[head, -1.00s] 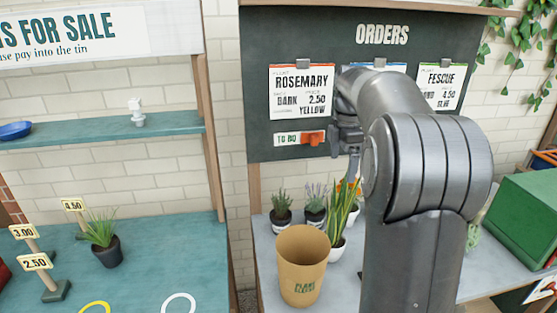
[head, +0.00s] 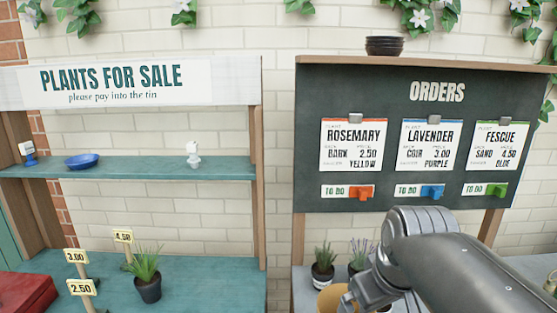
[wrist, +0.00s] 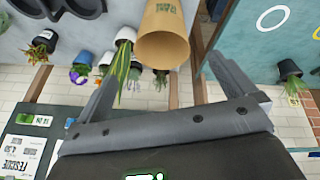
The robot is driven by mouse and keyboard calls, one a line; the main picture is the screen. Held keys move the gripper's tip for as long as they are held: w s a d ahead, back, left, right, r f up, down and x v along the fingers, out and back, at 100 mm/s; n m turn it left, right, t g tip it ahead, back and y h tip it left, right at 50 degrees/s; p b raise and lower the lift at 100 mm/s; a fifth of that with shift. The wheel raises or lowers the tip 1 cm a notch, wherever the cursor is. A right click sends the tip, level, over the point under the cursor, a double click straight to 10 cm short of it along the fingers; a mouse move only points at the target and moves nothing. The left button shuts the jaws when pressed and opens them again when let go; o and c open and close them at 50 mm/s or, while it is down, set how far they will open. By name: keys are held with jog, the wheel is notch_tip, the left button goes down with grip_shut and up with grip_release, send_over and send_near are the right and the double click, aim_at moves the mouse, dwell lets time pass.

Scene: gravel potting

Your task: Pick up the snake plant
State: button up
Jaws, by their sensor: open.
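The snake plant (wrist: 122,62) has long upright green leaves and a white pot (wrist: 126,34). It shows in the wrist view, upside down, left of the tan paper sleeve. In the head view it is not visible; my arm covers part of that bench. My gripper (wrist: 162,75) is open and empty in the wrist view. The snake plant appears toward the left finger, beyond the fingertips, with no visible contact. In the head view my fingers cannot be made out.
The paper sleeve (wrist: 163,38) stands close beside the snake plant. Small potted plants, including rosemary (head: 323,258) and lavender (head: 360,255), stand behind. A grassy plant (head: 146,268) stands on the teal bench (head: 210,285). The orders board (head: 400,90) rises behind the right bench.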

jog(key=s+a+f+m+t, duration=0.1)
jog(key=s+f+m, duration=0.2)
jog(key=s+f, duration=0.1)
jog(key=shift+s+a+m, duration=0.25)
jog(key=shift+s+m, duration=0.15)
jog(key=shift+s, duration=0.45)
jog(key=c, duration=0.9)
jog(key=shift+c, duration=0.2)
